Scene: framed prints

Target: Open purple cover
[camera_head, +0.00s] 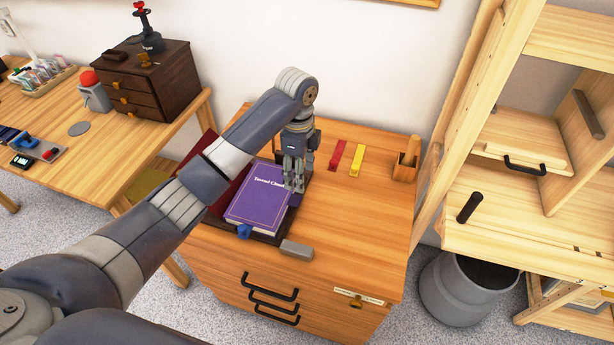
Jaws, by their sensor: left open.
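A purple book (256,203) with its cover closed and pale title lettering lies on the wooden cabinet top. It rests in or on a dark red case or folder (213,160) whose raised part shows behind my arm. My left gripper (295,187) points down at the book's right upper edge, with its fingers apart. I cannot tell whether a finger touches the cover. My left arm crosses the view and hides part of the red case. My right gripper is not in view.
A red strip (337,156), a yellow strip (357,160) and a wooden holder (404,167) stand to the right on the cabinet. A grey block (297,250) lies at the front edge. Wooden shelving (480,225) is at the right, with a grey bin (462,290) below.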

